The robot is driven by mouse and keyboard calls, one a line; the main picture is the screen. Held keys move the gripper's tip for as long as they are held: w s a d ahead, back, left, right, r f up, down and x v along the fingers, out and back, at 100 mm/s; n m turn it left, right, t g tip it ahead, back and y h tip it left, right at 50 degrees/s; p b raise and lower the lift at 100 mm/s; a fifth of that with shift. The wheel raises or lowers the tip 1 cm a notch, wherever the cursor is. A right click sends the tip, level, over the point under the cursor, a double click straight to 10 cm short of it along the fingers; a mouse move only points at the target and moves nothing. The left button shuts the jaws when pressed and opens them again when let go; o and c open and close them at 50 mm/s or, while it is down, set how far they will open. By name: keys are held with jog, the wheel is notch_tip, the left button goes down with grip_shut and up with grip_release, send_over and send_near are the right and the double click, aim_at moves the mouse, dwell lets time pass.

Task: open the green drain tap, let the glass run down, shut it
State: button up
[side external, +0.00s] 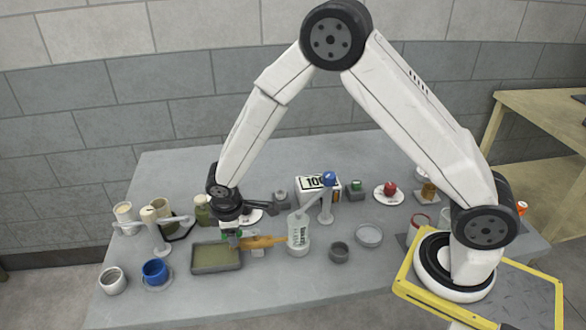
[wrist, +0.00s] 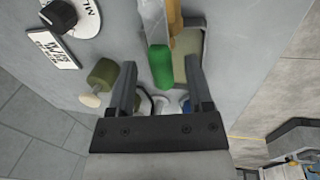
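The green tap (wrist: 161,67) shows in the wrist view as a green cylinder between my finger tips. In the side view only a little green (side external: 232,233) shows under my gripper. My gripper (wrist: 160,78) is open, with a finger on each side of the green part and a visible gap to each. It also shows in the side view (side external: 233,240), pointing down by the tray's far edge. The clear glass (side external: 299,230) stands upright right of it; its level is too small to read. An orange-brown piece (side external: 262,242) lies between glass and gripper.
A grey tray (side external: 217,270) with olive liquid sits just below my gripper. A blue cup (side external: 155,272) and a white cup (side external: 112,281) stand at the left. A grey cup (side external: 339,253) and a blue-topped post (side external: 327,203) are at the right. The front table strip is clear.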

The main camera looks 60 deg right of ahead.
jog(key=shift+r, duration=0.15)
notch_tip(320, 180, up, 7)
jog(key=s+a, duration=0.1)
jog(key=shift+r, duration=0.2)
dwell(0.6)
jog(key=shift+s, duration=0.1)
jog(key=s+d+r+m, duration=0.1)
jog(key=s+d+m, duration=0.3)
jog(key=s, duration=0.3)
jog(key=s+d+r+m+t+y, duration=0.1)
jog(key=s+d+m, duration=0.3)
jog(key=s, duration=0.4)
jog(key=shift+d+r+m+y, duration=0.3)
jog(key=shift+d+r+m, duration=0.1)
jog(key=shift+d+r, duration=0.35)
